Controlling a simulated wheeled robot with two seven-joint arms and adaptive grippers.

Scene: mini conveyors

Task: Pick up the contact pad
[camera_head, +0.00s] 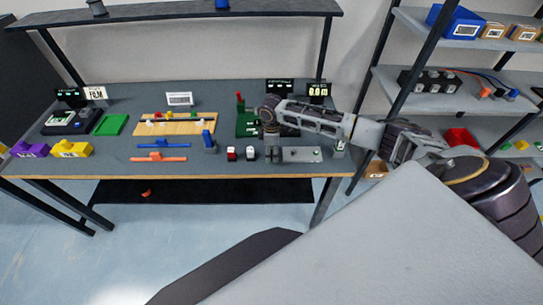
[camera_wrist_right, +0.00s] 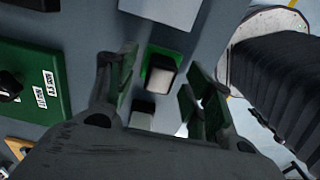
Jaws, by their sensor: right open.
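My right gripper (camera_head: 269,129) reaches over the bench from the right and points down near the green stand. In the right wrist view its two fingers (camera_wrist_right: 165,92) are apart with nothing gripped between them. A small block with a pale top and green sides (camera_wrist_right: 161,76) shows beyond the gap between the fingers, apart from them. A second small pale-topped dark block (camera_wrist_right: 143,112) is partly hidden by the gripper body. I cannot tell for certain which piece is the contact pad. My left gripper is not in view.
The green stand (camera_head: 243,124) is close left of the gripper; a green labelled board (camera_wrist_right: 35,90) shows in the wrist view. A red-and-white block (camera_head: 232,153), a black-and-white block (camera_head: 250,153) and a grey plate (camera_head: 301,154) sit along the bench's front (camera_head: 115,164).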

